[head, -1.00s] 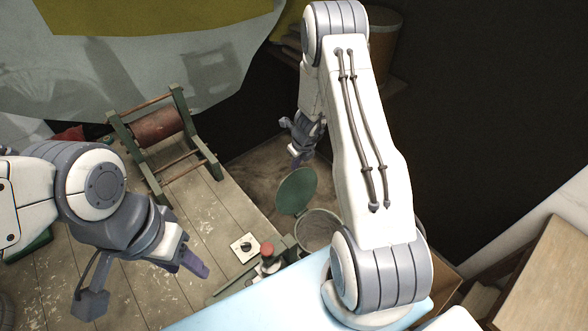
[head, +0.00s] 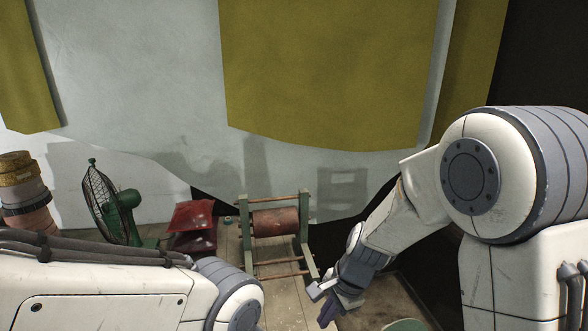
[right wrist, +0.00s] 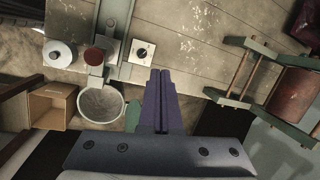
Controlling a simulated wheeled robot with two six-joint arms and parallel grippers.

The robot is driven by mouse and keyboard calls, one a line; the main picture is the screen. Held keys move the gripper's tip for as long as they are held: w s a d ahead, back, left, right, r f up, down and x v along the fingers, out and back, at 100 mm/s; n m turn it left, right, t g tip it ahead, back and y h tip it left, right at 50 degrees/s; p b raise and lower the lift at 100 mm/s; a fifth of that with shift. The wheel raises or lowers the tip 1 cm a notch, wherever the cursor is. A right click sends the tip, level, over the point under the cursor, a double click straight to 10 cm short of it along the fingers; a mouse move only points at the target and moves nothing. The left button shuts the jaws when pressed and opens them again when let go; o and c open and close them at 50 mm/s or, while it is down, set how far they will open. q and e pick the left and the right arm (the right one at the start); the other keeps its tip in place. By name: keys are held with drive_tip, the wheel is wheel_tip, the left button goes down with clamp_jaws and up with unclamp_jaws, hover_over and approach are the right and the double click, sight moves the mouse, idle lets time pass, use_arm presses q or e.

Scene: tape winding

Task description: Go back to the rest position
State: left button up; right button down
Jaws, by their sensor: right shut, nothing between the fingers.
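My right gripper (head: 330,302) is at the lower middle of the head view, in front of and to the right of the wooden winding frame. In the right wrist view its purple fingers (right wrist: 160,80) are together with nothing between them, above the plank table. My left arm crosses the lower left of the head view; its gripper is out of the picture. The green winding frame with a reddish-brown roller (head: 276,222) stands on the table, and it also shows at the right of the right wrist view (right wrist: 292,90).
A green fan (head: 118,210), red folded items (head: 194,222) and stacked tape rolls (head: 22,190) stand at the left. The right wrist view shows a grey bin (right wrist: 101,103), a cardboard box (right wrist: 52,104), a white roll (right wrist: 58,54) and a dial plate (right wrist: 142,51).

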drive_tip(key=s+a+f+n+g+h+b, duration=0.1)
drive_tip(key=s+n+b, duration=0.7)
drive_tip(key=s+n, duration=1.2)
drive_tip(key=shift+s+a+h, duration=0.5)
drive_tip(key=shift+h, duration=0.1)
drive_tip(key=c, duration=1.5)
unclamp_jaws()
drive_tip(key=shift+f, duration=0.1)
drive_tip(key=shift+c, duration=0.2)
